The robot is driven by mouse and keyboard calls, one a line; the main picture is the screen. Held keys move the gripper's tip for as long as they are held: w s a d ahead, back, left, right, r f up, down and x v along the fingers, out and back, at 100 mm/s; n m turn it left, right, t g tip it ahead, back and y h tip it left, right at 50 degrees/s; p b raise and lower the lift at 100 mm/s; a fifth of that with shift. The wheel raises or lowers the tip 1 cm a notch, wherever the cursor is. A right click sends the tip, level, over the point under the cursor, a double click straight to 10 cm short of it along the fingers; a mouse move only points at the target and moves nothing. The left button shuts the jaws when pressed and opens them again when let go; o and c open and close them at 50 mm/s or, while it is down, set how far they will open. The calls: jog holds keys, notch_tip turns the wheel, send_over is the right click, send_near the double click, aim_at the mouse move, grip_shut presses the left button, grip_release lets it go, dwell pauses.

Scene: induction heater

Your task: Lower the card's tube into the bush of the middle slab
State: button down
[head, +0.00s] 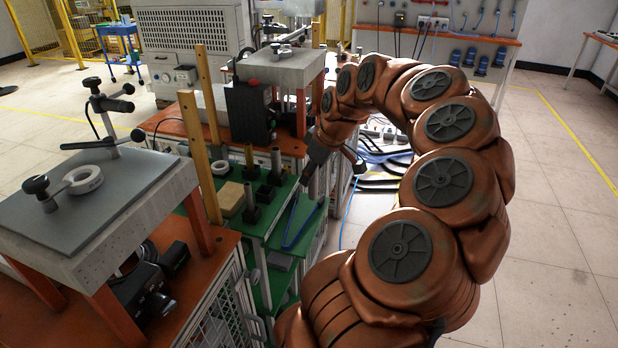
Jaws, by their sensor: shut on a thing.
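My gripper (311,167) hangs at the end of my copper-coloured arm, over the right edge of the green bench (276,238). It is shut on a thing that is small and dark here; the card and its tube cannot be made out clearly. Several upright posts in black bases stand on the green bench to the left of my gripper, among them a grey one (251,198) and a brass one (249,157). I cannot tell which piece is the middle slab or see its bush. My gripper looks apart from the posts.
A grey slab (120,215) with a clamp and white ring stands near left. Another slab (285,66) stands farther back, beside a black box (250,112). Two wooden posts (198,150) rise between. Blue tongs (300,225) lie on the green bench. The floor at right is clear.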

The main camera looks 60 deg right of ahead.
jog(key=shift+r+p, duration=0.65)
jog(key=shift+r, duration=1.8)
jog(key=shift+a, duration=0.1)
